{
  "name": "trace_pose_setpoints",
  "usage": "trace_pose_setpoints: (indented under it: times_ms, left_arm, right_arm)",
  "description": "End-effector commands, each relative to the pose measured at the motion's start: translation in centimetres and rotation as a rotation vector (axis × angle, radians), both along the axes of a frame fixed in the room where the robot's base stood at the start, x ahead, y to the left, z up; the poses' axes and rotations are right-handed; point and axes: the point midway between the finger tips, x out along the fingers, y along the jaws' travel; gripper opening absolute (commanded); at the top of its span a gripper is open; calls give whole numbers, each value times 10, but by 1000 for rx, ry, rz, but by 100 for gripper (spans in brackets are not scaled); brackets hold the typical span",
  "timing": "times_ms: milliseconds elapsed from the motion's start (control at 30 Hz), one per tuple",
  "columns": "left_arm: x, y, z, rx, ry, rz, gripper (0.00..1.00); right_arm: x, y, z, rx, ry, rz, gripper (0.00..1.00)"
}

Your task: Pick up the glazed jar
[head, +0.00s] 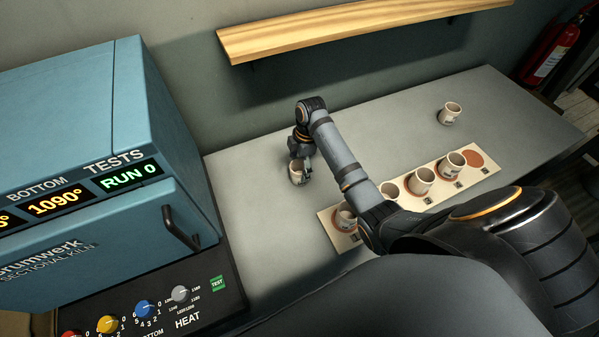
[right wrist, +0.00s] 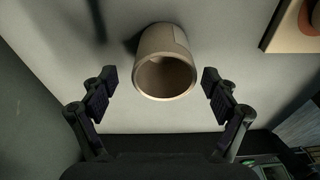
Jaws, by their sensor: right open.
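A small pale jar (head: 297,175) stands on the grey table left of the row of cups in the head view. Nothing is held. My left gripper is not in view.
A pale board (head: 487,173) carries several similar cups on reddish discs, with one bare disc (head: 474,158) at its right end. Another cup (head: 449,113) stands alone at back right. A blue kiln (head: 90,110) is at left, a wooden shelf (head: 330,30) above.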

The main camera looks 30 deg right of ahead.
Motion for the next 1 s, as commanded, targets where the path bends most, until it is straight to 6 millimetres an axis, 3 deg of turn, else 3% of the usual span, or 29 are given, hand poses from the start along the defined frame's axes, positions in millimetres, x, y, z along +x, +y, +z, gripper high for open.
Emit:
trace_pose_setpoints:
  times_ms: [100,233,500,1000]
  left_arm:
    - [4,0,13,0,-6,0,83]
    - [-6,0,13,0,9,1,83]
    - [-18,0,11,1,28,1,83]
    - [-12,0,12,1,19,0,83]
  right_arm:
    - [-4,2,-18,1,8,-1,87]
    - [-3,5,-39,1,5,0,87]
    - [-3,6,-46,-1,2,0,87]
    - [-3,5,-45,-1,2,0,24]
